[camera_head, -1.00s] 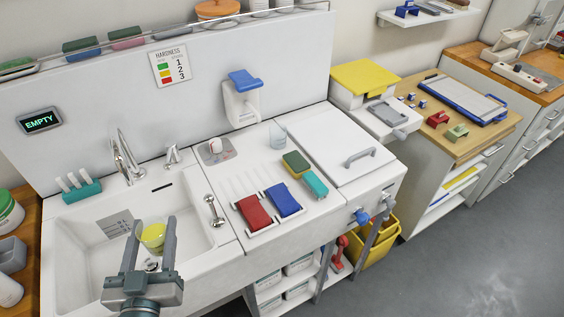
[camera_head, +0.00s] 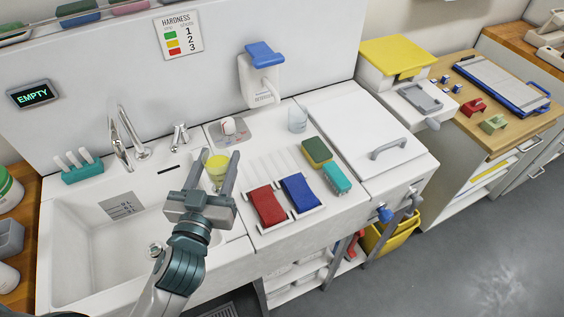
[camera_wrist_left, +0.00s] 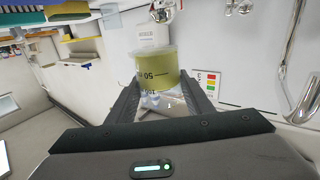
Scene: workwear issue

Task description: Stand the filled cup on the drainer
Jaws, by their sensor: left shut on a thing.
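The cup (camera_head: 217,167) is clear and holds yellow-green liquid. My left gripper (camera_head: 213,174) is shut on it and holds it roughly upright, near the right edge of the sink (camera_head: 128,255). In the left wrist view the cup (camera_wrist_left: 157,68) sits between the two fingers, with dark measuring marks on its side. The drainer (camera_head: 272,164) is the white ridged part of the counter, just right of the cup. The cup appears raised above the counter, though its base is partly hidden by the gripper. My right gripper is not in view.
The tap (camera_head: 132,135) and small lever (camera_head: 180,137) rise behind the sink. The ridges look bare.

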